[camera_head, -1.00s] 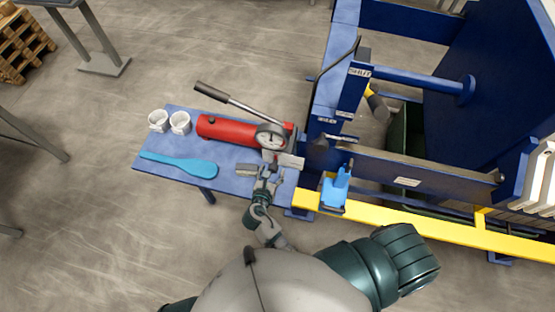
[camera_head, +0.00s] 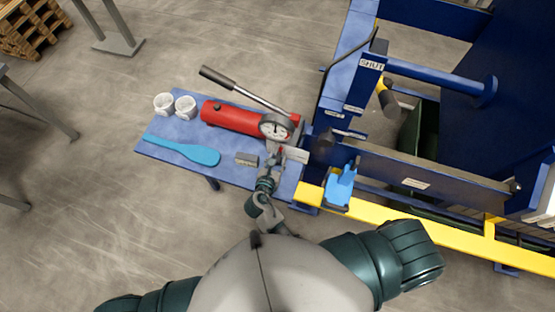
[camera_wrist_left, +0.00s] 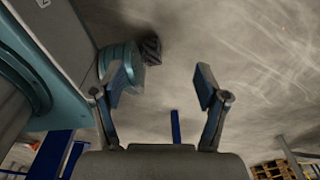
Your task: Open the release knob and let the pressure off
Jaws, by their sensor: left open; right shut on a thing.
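The red hand pump (camera_head: 232,117) lies on the blue side table, with its black-gripped lever (camera_head: 245,93) slanting above it and a round pressure gauge (camera_head: 276,127) at its right end. My right gripper (camera_head: 273,160) is at the pump's near right end, just below the gauge. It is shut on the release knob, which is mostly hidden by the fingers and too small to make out. My left gripper (camera_wrist_left: 160,78) is open and empty in the left wrist view, over bare floor; it does not show in the head view.
The blue press frame (camera_head: 345,70) stands close to the right. A yellow rail (camera_head: 400,222) with a blue holder (camera_head: 340,187) runs along its front.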

